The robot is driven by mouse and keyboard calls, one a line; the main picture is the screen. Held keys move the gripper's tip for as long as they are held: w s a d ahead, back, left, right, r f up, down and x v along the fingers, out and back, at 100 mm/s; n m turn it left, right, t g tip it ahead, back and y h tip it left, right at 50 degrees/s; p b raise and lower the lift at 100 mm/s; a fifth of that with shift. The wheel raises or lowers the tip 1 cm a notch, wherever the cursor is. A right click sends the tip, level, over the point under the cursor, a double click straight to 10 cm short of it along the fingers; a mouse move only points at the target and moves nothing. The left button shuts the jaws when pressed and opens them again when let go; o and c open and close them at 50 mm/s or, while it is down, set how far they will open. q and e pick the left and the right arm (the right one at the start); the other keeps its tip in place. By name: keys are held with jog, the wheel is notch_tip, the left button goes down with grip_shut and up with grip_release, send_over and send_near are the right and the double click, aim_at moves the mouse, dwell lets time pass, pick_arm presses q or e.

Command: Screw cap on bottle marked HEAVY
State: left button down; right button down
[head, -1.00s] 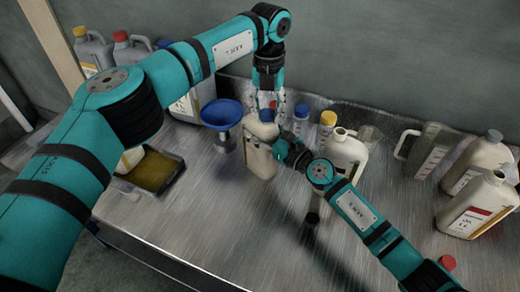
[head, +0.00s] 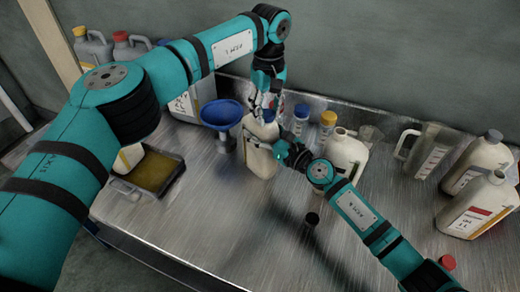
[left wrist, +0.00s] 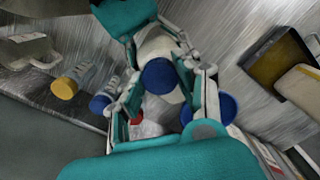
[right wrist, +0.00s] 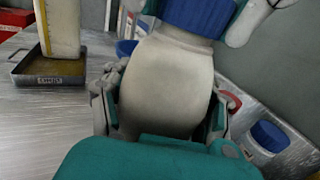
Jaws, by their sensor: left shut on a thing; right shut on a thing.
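A cream bottle (head: 259,150) stands upright on the metal bench in the middle of the head view. A blue cap (head: 269,116) sits at its mouth; the cap also shows in the left wrist view (left wrist: 160,76) and the right wrist view (right wrist: 198,14). My left gripper (head: 266,108) comes down from above, its fingers on both sides of the cap, shut on it. My right gripper (head: 283,152) is shut around the bottle's body, which fills its jaws in the right wrist view (right wrist: 168,85). The bottle's marking cannot be read. I cannot tell how far the cap is seated.
A blue funnel (head: 222,114) stands close on the left, with an oily tray (head: 178,180) beyond. An open cream bottle (head: 345,152) is close on the right. Small bottles with blue (head: 301,110) and yellow (head: 328,118) caps stand behind. A red cap (head: 447,262) lies front right.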

pick_arm(q)
jog(key=shift+m, duration=0.4)
jog(key=c, duration=0.8)
grip_release()
jog(key=shift+c, duration=0.2)
notch_tip(320, 180, up, 12)
pick_arm(e)
jog(key=shift+c, duration=1.4)
grip_release()
jog(key=v, duration=1.2)
